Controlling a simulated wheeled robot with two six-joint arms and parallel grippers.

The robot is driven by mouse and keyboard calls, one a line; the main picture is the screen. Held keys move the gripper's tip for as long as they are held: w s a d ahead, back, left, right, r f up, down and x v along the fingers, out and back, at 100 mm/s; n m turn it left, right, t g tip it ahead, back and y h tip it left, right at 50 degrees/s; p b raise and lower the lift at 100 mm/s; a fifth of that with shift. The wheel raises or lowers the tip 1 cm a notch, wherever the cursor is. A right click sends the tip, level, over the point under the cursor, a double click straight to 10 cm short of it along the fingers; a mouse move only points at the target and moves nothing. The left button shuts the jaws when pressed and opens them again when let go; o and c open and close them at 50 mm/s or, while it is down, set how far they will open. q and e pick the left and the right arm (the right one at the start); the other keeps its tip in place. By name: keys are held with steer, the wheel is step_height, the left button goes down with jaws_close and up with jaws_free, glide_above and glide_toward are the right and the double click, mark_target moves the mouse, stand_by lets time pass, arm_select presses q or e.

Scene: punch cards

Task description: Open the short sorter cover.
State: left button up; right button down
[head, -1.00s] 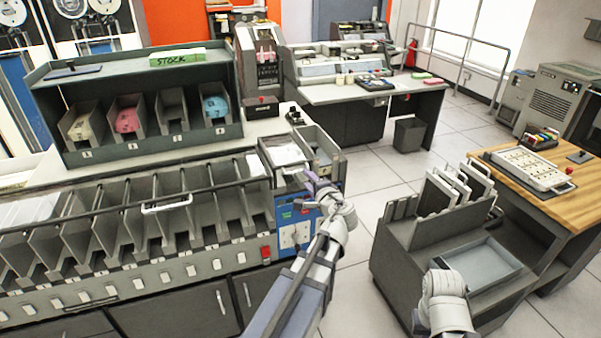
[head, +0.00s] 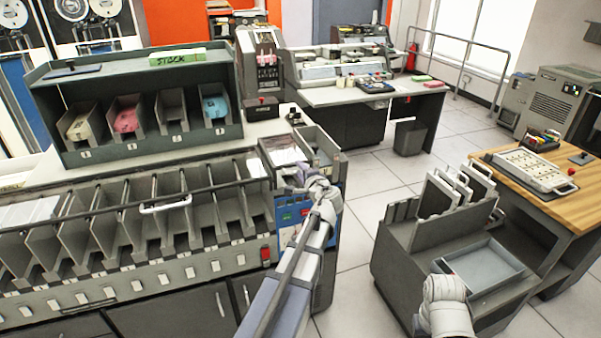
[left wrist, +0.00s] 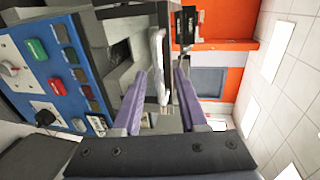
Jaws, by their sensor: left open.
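The short sorter cover (head: 284,152) is a small clear pane in a dark frame at the right end of the sorter, and it appears closed. My left gripper (head: 303,178) is at its front edge in the head view. In the left wrist view my left gripper (left wrist: 163,78) has its two purple fingers apart, with a pale handle bar (left wrist: 157,60) between their tips. Whether the fingers touch the bar is unclear. Of my right arm, a white link shows at the bottom of the head view; its fingers are not seen.
The long sorter rail with a white handle (head: 166,205) runs over the pockets to the left. A blue control panel (head: 289,215) with buttons is below my left gripper. A grey cart (head: 405,250) stands to the right, with open floor between it and the sorter.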

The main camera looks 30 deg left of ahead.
arm_select(q)
jaws_close()
stand_by(1.4)
